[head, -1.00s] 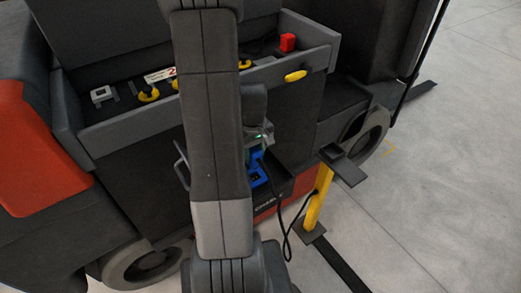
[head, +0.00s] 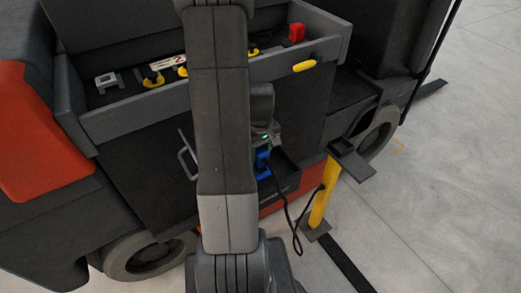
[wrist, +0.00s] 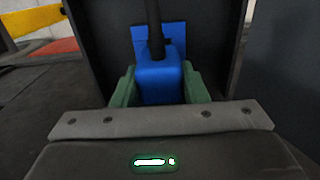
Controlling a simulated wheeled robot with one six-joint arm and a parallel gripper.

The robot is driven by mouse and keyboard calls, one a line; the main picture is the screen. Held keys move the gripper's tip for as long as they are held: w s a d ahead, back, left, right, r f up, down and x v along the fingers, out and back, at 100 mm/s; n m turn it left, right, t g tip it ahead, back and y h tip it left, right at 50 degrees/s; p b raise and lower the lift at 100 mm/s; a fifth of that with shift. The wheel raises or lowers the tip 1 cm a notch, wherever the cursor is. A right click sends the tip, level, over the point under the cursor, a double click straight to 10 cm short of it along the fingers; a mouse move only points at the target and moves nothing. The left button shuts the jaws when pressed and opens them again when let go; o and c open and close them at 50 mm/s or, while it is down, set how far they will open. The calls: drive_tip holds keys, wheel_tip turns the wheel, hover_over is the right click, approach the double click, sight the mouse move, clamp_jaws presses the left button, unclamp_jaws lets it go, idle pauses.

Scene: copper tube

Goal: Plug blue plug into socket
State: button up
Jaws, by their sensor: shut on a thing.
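The blue plug (wrist: 162,82) is held between the green fingers of my gripper (wrist: 160,88) in the wrist view, with a black cable (wrist: 154,28) rising from it. A wider blue part (wrist: 177,36) shows right behind the plug; I cannot tell whether it is the plug's own flange or the socket. In the head view the blue plug (head: 263,160) sits low at the dark front of the machine, just below my gripper's body. My arm covers much of that area. I cannot make out the socket's opening or how deep the plug sits.
The black cable (head: 283,205) hangs in a loop toward a yellow post (head: 325,192) with a dark top plate (head: 351,160). A grey tray (head: 120,118) with yellow, red and grey parts is above. A bar handle (head: 185,157) is left of my arm. Open floor lies right.

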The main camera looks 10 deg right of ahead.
sight(261, 150)
drive_tip(key=shift+f+b, duration=0.4)
drive_tip(key=shift+f, duration=0.5)
drive_tip(key=shift+f+b, duration=0.6)
drive_tip(key=shift+b, duration=0.05)
idle(1.6)
drive_tip(key=o, duration=1)
drive_tip(key=shift+r, duration=0.1)
wheel_tip(261, 150, up, 14)
drive_tip(key=shift+f+p, duration=0.15)
drive_tip(key=shift+p, duration=0.65)
wheel_tip(261, 150, down, 14)
drive_tip(key=shift+r+b, duration=0.1)
drive_tip(key=shift+b, duration=0.65)
